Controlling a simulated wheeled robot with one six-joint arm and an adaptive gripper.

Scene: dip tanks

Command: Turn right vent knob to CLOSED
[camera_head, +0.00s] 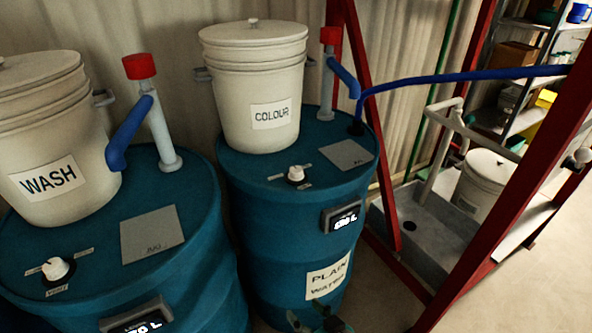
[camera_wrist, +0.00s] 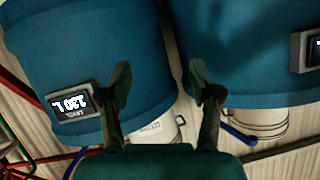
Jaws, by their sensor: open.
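The right vent knob (camera_head: 296,173) is a small white knob with a dark base on top of the right blue drum (camera_head: 290,220). Small labels surround it, too small to read, so I cannot tell its setting. My gripper (camera_wrist: 160,82) is open and empty in the wrist view, its two dark fingers apart in front of the blue drums. In the head view, what looks like part of my gripper (camera_head: 320,318) shows at the bottom edge, in front of and below the right drum's top. The knob does not show clearly in the wrist view.
The COLOUR bucket (camera_head: 254,90) stands behind the right knob, with a red-capped pipe (camera_head: 328,75) and blue hose (camera_head: 450,79). The left drum (camera_head: 190,240) carries the WASH bucket (camera_head: 60,140) and another white knob (camera_head: 55,268). A red frame (camera_head: 510,170) stands at right.

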